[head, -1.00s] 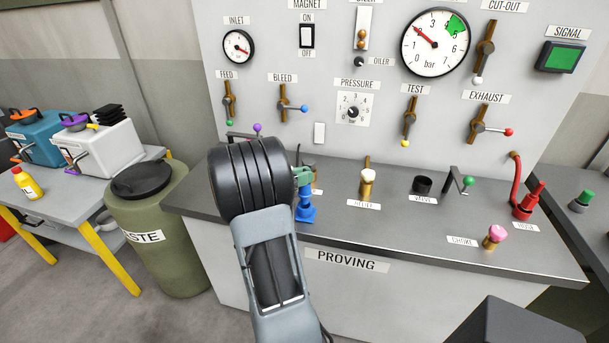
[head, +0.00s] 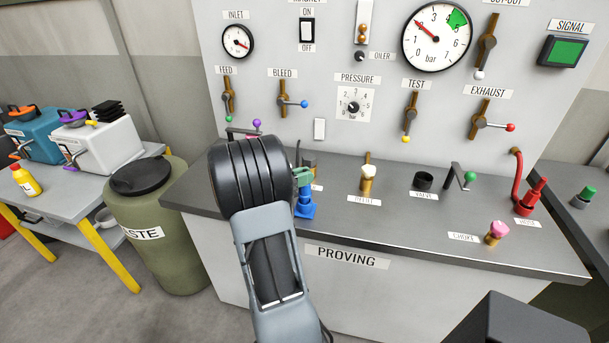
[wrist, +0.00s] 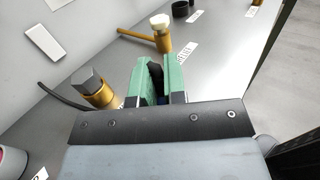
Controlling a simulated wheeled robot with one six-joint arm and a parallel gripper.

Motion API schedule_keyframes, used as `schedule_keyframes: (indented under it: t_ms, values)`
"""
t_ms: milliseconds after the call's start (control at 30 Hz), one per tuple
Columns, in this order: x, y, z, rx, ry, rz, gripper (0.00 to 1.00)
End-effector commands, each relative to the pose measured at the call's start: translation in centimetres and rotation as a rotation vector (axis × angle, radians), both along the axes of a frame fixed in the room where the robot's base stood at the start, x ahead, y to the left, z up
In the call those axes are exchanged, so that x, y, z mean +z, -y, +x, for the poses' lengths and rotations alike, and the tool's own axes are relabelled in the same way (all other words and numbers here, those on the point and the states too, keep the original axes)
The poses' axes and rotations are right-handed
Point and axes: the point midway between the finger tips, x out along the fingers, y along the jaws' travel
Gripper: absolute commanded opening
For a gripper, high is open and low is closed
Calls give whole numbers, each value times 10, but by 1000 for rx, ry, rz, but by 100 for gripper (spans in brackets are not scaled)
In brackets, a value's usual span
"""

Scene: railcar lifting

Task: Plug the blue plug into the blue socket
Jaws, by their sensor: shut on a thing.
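My gripper (head: 303,177) has green fingers and is low over the left part of the bench top. Its fingers are closed around the top of a blue piece, the blue plug (head: 305,196). The lower blue part with a wider foot at the bench top looks like the blue socket (head: 304,212). The plug appears upright and in line with it, but I cannot tell how deep it sits.
A brass fitting with a dark hex top (wrist: 95,88) stands close left of the fingers in the wrist view. The relief valve (head: 368,179) stands to the right. Farther right are a black cup (head: 423,181), a green-knobbed crank (head: 469,178) and a red hose fitting (head: 532,196).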

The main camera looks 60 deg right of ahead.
Motion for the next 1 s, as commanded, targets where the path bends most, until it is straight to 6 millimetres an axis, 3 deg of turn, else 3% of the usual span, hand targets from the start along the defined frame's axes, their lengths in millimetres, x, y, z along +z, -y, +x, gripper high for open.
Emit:
schedule_keyframes:
  t_ms: [867, 900, 1000]
  values:
    - [-23, 0, 0, 0, 1, -1, 0]
    - [-22, 0, 0, 0, 1, -1, 14]
    - [-22, 0, 0, 0, 1, -1, 23]
